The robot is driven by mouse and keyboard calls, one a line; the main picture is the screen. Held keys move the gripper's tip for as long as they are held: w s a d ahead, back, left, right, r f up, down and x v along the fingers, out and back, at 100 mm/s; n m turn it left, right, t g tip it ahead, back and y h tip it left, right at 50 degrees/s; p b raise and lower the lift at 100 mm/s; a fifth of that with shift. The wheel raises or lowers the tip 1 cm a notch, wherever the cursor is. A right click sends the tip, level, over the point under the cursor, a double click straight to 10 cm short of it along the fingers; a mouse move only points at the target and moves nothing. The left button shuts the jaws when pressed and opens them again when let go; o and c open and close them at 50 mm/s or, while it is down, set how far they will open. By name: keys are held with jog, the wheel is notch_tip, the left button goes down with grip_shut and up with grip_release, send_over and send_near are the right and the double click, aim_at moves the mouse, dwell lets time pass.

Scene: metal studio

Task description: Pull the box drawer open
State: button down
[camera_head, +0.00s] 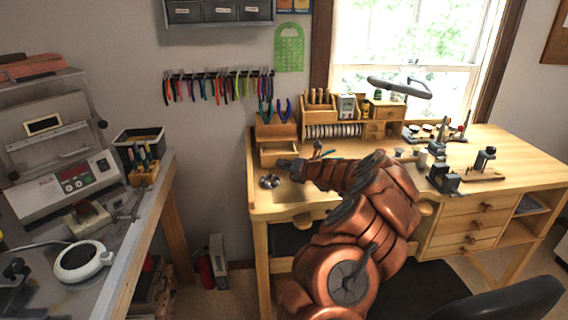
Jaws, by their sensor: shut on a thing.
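A small wooden box (268,130) stands at the left back of the wooden workbench, with pliers upright in its top. Its drawer (268,158) sits low on the front and appears partly out, with some of its inside showing. My gripper (284,163) is at the right part of the drawer front, shut on what looks like the drawer's handle. The handle itself is hidden by the dark fingers.
A round metal object (270,181) lies on the workbench (285,207) just in front of the drawer. A wooden organizer (333,115) stands to the right at the back. Another bench with equipment (75,185) is at left. A dark chair (515,300) is at lower right.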

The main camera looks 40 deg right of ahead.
jog(key=shift+s+d, duration=0.15)
jog(key=shift+d, duration=0.1)
jog(key=c, duration=1.2)
grip_release()
jog(key=shift+o, duration=0.4)
jog(key=shift+a, duration=0.25)
jog(key=shift+v, duration=3.95)
jog(key=shift+d+r, duration=0.1)
